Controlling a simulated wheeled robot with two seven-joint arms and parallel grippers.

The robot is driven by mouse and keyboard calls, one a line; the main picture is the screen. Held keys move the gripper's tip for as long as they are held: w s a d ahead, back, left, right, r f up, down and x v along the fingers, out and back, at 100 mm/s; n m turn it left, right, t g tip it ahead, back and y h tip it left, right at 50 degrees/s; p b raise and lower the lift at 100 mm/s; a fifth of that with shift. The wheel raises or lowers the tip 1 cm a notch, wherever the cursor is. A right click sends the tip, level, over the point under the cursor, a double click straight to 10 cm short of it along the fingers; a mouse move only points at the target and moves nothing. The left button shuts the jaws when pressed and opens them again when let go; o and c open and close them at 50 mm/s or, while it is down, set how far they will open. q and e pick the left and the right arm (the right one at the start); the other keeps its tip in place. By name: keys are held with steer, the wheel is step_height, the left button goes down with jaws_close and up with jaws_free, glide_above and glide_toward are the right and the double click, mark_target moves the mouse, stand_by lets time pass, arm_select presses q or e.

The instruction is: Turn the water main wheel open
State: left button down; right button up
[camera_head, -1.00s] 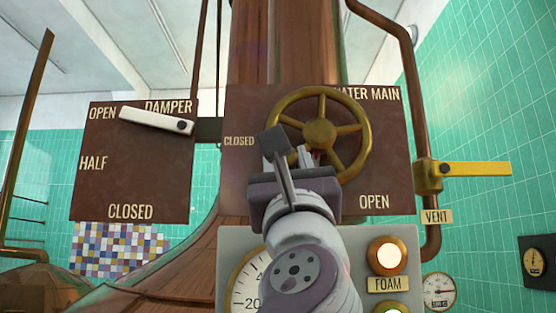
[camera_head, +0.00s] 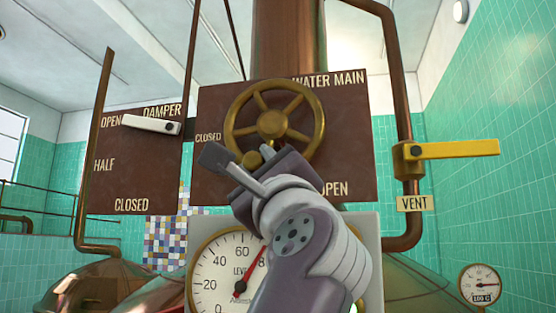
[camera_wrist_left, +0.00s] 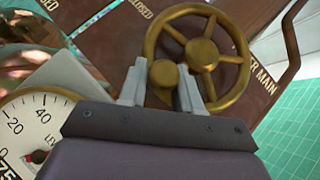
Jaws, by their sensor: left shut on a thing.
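The brass water main wheel (camera_head: 318,125) is mounted on a dark brown panel (camera_head: 348,150), with CLOSED lettered at its left and OPEN at its lower right. A round brass knob (camera_head: 252,160) sits at the wheel's lower rim. My left gripper (camera_head: 261,155) is at that knob. In the left wrist view, its two grey fingers (camera_wrist_left: 163,88) stand on either side of the knob (camera_wrist_left: 163,73), shut on it, with the wheel (camera_wrist_left: 245,62) just beyond. The wheel's lower edge is partly hidden by my gripper in the head view. My right gripper is not in view.
A damper lever (camera_head: 150,124) at left points toward OPEN. A yellow vent lever (camera_head: 455,150) sticks out right of the wheel from a copper pipe (camera_head: 405,100). A white level gauge (camera_head: 222,275) is below, partly behind my left arm.

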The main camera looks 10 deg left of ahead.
arm_select(q)
steer(key=shift+r+n+g+y, duration=0.15)
steer(key=shift+n+g+y, duration=0.15)
steer(key=shift+n, duration=0.2)
steer(key=c, duration=0.9)
jaws_free()
steer(key=shift+d, duration=0.35)
steer(key=shift+s+f, duration=0.15)
steer(key=shift+f, duration=0.1)
steer(key=b+v, duration=0.6)
steer(key=v, duration=0.6)
steer(key=shift+s+d+b, duration=0.15)
steer(key=shift+b, duration=0.2)
